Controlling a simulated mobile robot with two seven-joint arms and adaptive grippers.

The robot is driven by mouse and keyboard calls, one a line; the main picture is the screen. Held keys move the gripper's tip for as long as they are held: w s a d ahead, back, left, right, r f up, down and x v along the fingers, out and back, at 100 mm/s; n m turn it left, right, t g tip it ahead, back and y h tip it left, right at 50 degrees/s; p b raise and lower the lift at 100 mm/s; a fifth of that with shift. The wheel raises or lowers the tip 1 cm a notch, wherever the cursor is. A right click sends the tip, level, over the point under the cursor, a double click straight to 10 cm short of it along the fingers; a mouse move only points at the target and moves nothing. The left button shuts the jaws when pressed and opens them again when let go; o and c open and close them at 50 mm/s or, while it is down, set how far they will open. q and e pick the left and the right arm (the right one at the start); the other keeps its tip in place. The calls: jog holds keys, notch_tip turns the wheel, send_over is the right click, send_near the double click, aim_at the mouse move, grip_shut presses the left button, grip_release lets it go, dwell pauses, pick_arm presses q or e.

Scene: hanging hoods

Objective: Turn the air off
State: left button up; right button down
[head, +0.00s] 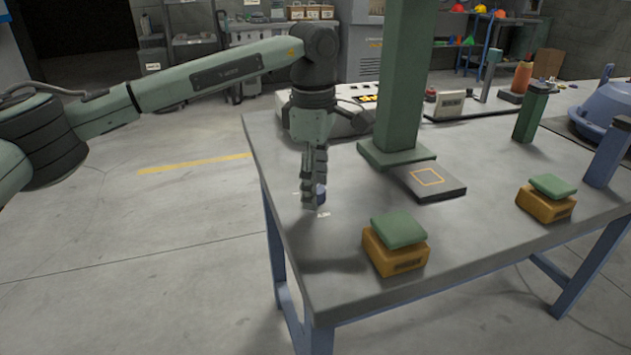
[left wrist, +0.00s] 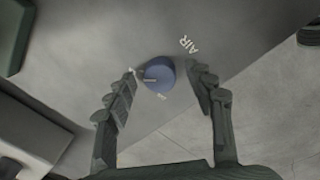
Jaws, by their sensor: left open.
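The air knob (left wrist: 158,76) is a small round blue dial on the grey table top, with a light pointer line on it. The word AIR is printed beside it, and smaller lettering sits on its other side. In the head view the knob (head: 320,194) is partly hidden behind my left gripper (head: 311,205), near the table's left edge. My left gripper points down with its fingers apart. In the left wrist view the left gripper (left wrist: 165,95) has one finger on each side of the knob, with gaps visible. My right gripper is in neither view.
On the table (head: 330,265) stand a green column (head: 402,90), a dark pad with an orange square (head: 428,180), and two orange boxes with green tops (head: 397,245) (head: 547,198). A pale machine (head: 345,115) is behind my left gripper. The table's front left corner is clear.

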pick_arm(q)
jog(key=c, duration=1.2)
jog(key=shift+o, duration=0.2)
